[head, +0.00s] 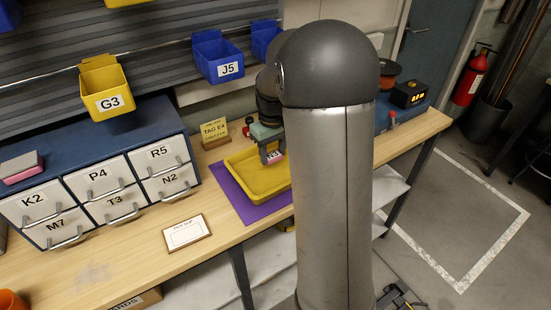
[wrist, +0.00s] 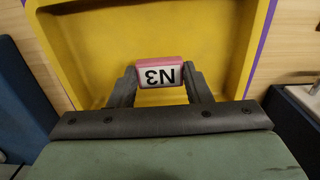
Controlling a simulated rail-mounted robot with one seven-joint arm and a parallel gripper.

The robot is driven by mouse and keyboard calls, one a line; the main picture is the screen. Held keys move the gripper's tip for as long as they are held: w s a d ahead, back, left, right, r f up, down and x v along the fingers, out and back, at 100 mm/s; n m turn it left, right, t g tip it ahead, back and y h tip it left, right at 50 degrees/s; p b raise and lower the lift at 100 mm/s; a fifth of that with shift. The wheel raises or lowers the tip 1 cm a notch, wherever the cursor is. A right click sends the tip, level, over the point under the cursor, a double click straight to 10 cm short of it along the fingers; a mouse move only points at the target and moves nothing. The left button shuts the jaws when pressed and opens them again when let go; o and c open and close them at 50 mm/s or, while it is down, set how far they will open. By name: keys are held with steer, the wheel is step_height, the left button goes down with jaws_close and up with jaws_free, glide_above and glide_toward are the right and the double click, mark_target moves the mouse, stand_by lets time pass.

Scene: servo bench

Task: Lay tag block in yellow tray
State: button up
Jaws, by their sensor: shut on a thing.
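In the head view the block (head: 274,156) shows small below my gripper (head: 271,153). The yellow tray (head: 243,176) lies on a purple mat on the bench, and the gripper is over its back part. The tray floor (wrist: 100,55) fills the background of the wrist view. I cannot tell whether the block touches the floor. My column hides the area right of the tray.
A drawer cabinet (head: 88,128) stands left on the bench, with another pink and grey block (head: 22,167) on top. A sign (head: 214,130) reading TAG E4 stands behind the tray. A white card (head: 187,232) lies front left. Blue and yellow bins hang above.

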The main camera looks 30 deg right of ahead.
mark_target(276, 153)
steer(key=shift+w+d+f, duration=0.15)
steer(key=shift+d+f, duration=0.3)
steer(key=shift+f, duration=0.05)
step_height(276, 153, down, 3)
steer(key=shift+w+d+r, duration=0.1)
steer(key=shift+d+r, duration=0.05)
steer(key=shift+r, duration=0.05)
steer(key=shift+f, duration=0.45)
steer(key=shift+f, duration=0.1)
steer(key=shift+f, duration=0.15)
steer(key=o, duration=1)
step_height(276, 153, up, 12)
steer(key=shift+r, duration=0.1)
steer(key=shift+m, duration=0.6)
steer(key=s+a+f, duration=0.1)
steer(key=s+a, duration=0.4)
steer(key=s, duration=0.3)
steer(key=s+a+f, duration=0.2)
steer(key=s+a, duration=0.3)
steer(key=s, duration=0.3)
steer(key=s+a+f, duration=0.1)
steer(key=s+a, duration=0.4)
steer(key=s, duration=0.3)
steer(key=shift+s+f, duration=0.3)
steer(key=shift+f, duration=0.05)
